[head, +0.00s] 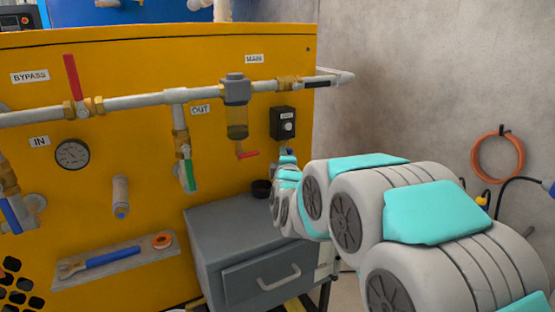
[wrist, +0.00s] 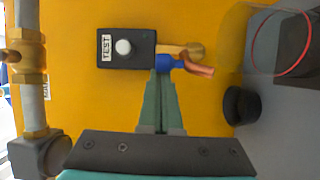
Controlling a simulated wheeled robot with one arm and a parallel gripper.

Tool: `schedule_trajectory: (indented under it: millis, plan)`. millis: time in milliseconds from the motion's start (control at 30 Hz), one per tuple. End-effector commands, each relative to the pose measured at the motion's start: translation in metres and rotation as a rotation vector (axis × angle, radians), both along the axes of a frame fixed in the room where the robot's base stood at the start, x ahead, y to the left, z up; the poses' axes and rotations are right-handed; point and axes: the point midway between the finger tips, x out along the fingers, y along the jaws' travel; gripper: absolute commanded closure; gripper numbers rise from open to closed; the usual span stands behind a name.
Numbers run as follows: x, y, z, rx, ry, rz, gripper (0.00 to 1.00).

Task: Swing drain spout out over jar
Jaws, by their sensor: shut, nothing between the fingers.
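The drain spout (wrist: 200,69) is a short copper tube on a brass valve with a blue part, beside the black TEST box (wrist: 126,49) in the wrist view. What looks like a clear jar with a red ring (wrist: 281,43) is at the upper right of the wrist view. The spout's tip shows just outside its faint outline and points slightly away from it. In the head view the jar seems hidden behind my arm. My gripper (wrist: 162,74) is shut and empty, fingertips close beside the blue part; I cannot tell whether they touch. It shows below the TEST box in the head view (head: 288,157).
A black cup (head: 262,188) stands on the grey cabinet (head: 225,222) by the yellow panel. A filter bowl (head: 237,115) with a red lever hangs from the pipe to the left. An orange hose (head: 498,158) hangs on the right wall.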

Motion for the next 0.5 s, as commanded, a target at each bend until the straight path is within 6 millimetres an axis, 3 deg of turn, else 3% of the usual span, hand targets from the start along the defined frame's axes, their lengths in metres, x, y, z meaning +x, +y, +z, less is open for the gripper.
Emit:
schedule_trajectory:
  millis: [500]
  plan:
    - [0.001,-0.022,-0.001,-0.001,0.001,0.054,1.0]
